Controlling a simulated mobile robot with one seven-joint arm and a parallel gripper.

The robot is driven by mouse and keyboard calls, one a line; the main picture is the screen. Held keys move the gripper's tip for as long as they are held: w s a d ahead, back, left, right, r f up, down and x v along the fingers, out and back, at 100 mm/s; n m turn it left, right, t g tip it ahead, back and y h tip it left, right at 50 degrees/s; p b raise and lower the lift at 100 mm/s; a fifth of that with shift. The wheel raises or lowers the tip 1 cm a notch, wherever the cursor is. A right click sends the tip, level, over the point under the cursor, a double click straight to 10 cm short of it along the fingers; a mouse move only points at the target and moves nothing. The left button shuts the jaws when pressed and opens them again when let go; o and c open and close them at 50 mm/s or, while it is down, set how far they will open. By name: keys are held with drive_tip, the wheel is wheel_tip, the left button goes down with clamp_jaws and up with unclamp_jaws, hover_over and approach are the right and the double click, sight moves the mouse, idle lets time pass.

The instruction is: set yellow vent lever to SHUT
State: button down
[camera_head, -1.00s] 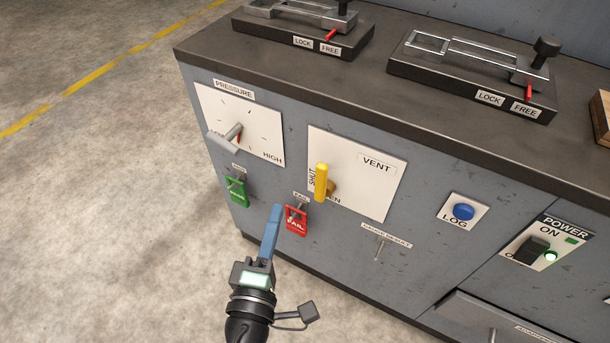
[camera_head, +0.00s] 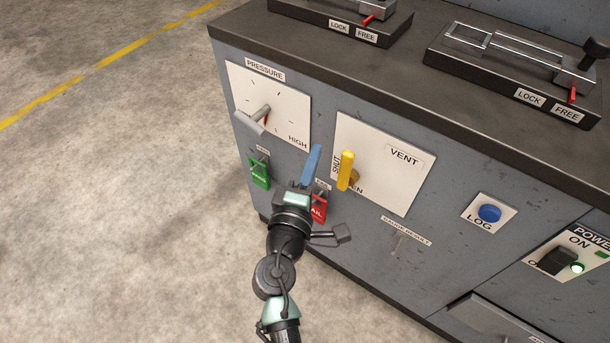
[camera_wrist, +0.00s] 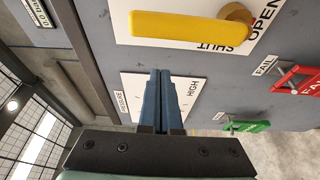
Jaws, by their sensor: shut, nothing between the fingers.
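The yellow vent lever (camera_head: 346,170) stands on a white VENT plate (camera_head: 400,155) on the cabinet front. Its handle points up in the head view, beside the SHUT label, with its pivot low at the right near the partly hidden OPEN label. In the wrist view the lever (camera_wrist: 190,26) lies across the top, between the SHUT and OPEN labels. My gripper (camera_head: 315,150) has blue fingers, closed together and empty. It is left of the lever in the head view, apart from it. The closed fingers also show in the wrist view (camera_wrist: 160,75).
The grey PRESSURE handle (camera_head: 252,119) is left of my gripper. A green tag (camera_head: 260,171) and a red FAIL tag (camera_head: 319,208) hang below, the red one partly behind my gripper. A blue LOG button (camera_head: 489,213) is at right. Open floor lies left.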

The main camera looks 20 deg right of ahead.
sight(349, 168)
drive_tip(key=shift+s+d+f, duration=0.1)
drive_tip(key=shift+s+d, duration=0.45)
drive_tip(key=shift+s, duration=0.2)
drive_tip(key=shift+s+d, duration=0.5)
drive_tip(key=shift+s, duration=0.25)
drive_tip(key=shift+d+f, duration=0.1)
drive_tip(key=shift+s+m+b, duration=0.2)
drive_tip(key=shift+m+b, duration=0.1)
drive_tip(key=shift+b, duration=0.25)
